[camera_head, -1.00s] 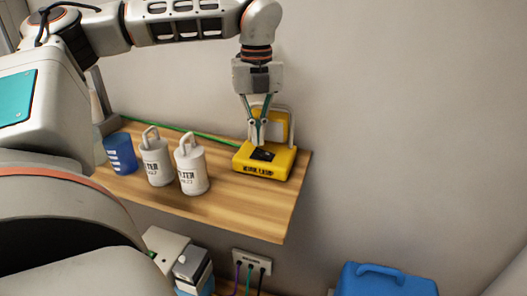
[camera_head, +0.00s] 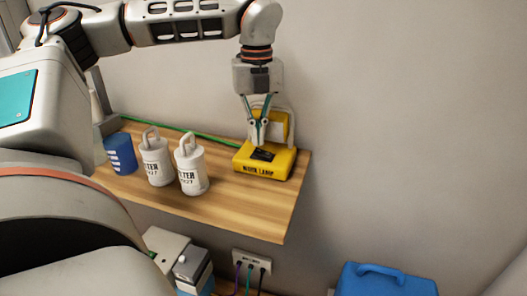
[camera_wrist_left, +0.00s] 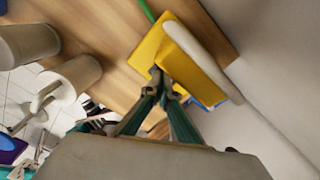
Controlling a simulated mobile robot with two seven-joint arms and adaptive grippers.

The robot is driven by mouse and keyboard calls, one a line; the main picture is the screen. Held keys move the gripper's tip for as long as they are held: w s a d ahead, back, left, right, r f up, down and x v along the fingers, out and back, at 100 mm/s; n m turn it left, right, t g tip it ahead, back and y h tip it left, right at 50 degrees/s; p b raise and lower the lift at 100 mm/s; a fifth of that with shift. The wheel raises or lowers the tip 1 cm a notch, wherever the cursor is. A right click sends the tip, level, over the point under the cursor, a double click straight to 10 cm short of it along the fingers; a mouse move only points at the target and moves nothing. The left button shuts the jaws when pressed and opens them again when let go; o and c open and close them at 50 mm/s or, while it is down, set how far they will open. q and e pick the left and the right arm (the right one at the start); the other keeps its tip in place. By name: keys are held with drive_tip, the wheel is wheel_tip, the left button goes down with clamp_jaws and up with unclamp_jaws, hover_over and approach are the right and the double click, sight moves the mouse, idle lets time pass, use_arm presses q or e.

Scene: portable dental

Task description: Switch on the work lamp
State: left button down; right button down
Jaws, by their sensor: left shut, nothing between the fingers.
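The yellow work lamp (camera_head: 267,171) stands near the right end of the wooden shelf, its label on the front face and a black patch on top of its base. Its upright yellow head with a pale frame rises at the back. My left gripper (camera_head: 257,143) points down, shut and empty, its tips just over or at the black patch; I cannot tell whether they touch it. In the left wrist view the shut fingertips (camera_wrist_left: 161,72) overlap the yellow lamp (camera_wrist_left: 185,62) and hide part of it. My right gripper is not in view.
Two white filter canisters (camera_head: 190,166) and a blue cup (camera_head: 120,154) stand left of the lamp on the shelf (camera_head: 235,208). A green cable (camera_head: 180,129) runs along the back. Below are a socket strip (camera_head: 252,262) and a blue case (camera_head: 385,280).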

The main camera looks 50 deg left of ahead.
sight(258, 150)
use_arm(q)
drive_tip(key=shift+f, duration=0.25)
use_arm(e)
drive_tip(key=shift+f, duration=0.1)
